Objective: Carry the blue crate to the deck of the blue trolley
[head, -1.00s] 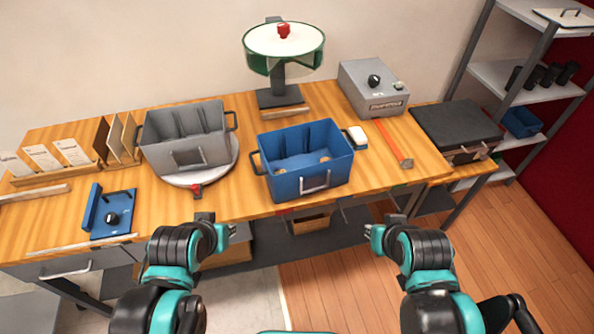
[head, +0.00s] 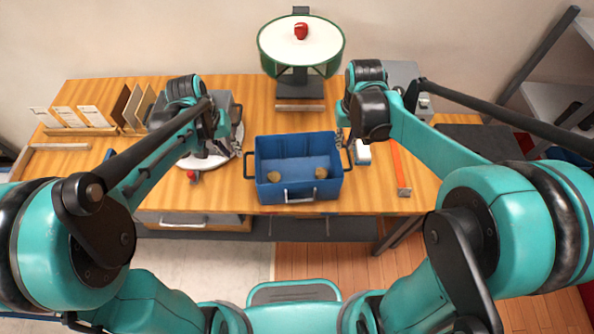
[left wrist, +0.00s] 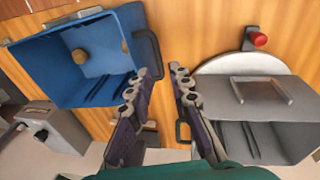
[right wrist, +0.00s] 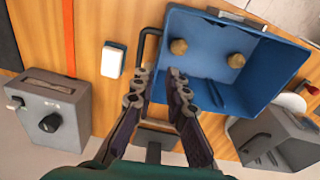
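The blue crate (head: 300,181) stands upright on the wooden bench, with a dark handle on each side and two brown lumps inside. My left gripper (head: 236,146) is open and empty above the crate's left side; in the left wrist view its fingertips (left wrist: 164,70) are just beside the left handle (left wrist: 148,54). My right gripper (head: 341,138) is open at the crate's right side; in the right wrist view its fingertips (right wrist: 155,76) straddle the line of the right handle (right wrist: 146,48). Contact is unclear.
A white block (head: 363,153) and orange strip (head: 400,165) lie to the right. A round-topped stand (head: 301,48) rises behind. Floor (head: 320,250) is open in front.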

